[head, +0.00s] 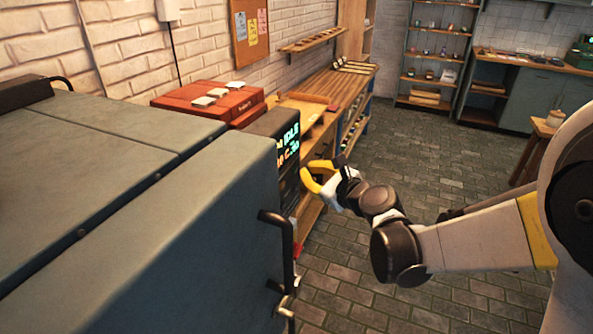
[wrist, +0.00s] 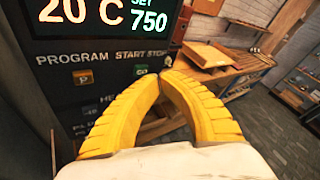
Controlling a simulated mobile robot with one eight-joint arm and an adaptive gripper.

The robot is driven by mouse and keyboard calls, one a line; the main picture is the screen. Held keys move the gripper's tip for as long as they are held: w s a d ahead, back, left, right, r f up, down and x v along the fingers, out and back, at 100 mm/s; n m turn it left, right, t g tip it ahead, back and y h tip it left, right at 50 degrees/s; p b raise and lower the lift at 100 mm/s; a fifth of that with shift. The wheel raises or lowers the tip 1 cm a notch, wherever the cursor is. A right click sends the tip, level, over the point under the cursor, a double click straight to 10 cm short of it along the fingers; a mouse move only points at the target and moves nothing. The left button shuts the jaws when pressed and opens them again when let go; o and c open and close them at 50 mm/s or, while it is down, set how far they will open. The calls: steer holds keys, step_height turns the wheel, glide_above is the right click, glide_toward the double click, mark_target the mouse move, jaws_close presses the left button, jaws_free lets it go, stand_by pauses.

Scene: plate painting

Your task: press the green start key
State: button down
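The dark control panel (wrist: 60,52) of the kiln fills the upper left of the wrist view. Its lit display (wrist: 105,14) reads 20 C and SET 750. Below are the labels PROGRAM, START and STOP. The green start key (wrist: 141,71) sits under START, just up and left of my fingertips. An orange P key (wrist: 85,77) is to its left. My gripper (wrist: 167,76) has its yellow fingers brought together at the tips, with nothing seen between them. Any contact with the panel cannot be told. In the head view my gripper (head: 308,178) is beside the panel's lit display (head: 288,143).
The grey kiln body (head: 150,220) fills the left of the head view, with a dark handle (head: 280,240) on its front. A wooden bench (head: 335,95) and a red box (head: 210,103) stand behind it. The brick floor (head: 430,150) is open to the right.

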steer(key=shift+w+a, duration=0.1)
steer(key=shift+a, duration=0.2)
steer(key=shift+w+a, duration=0.15)
steer(key=shift+a, duration=0.2)
stand_by(0.6)
steer(key=shift+d, duration=0.1)
steer(key=shift+s+d, duration=0.3)
steer(key=shift+d, duration=0.4)
steer(key=d, duration=0.1)
steer(key=s+d, duration=0.1)
steer(key=d, duration=0.2)
steer(key=shift+s+d, duration=0.35)
stand_by(0.6)
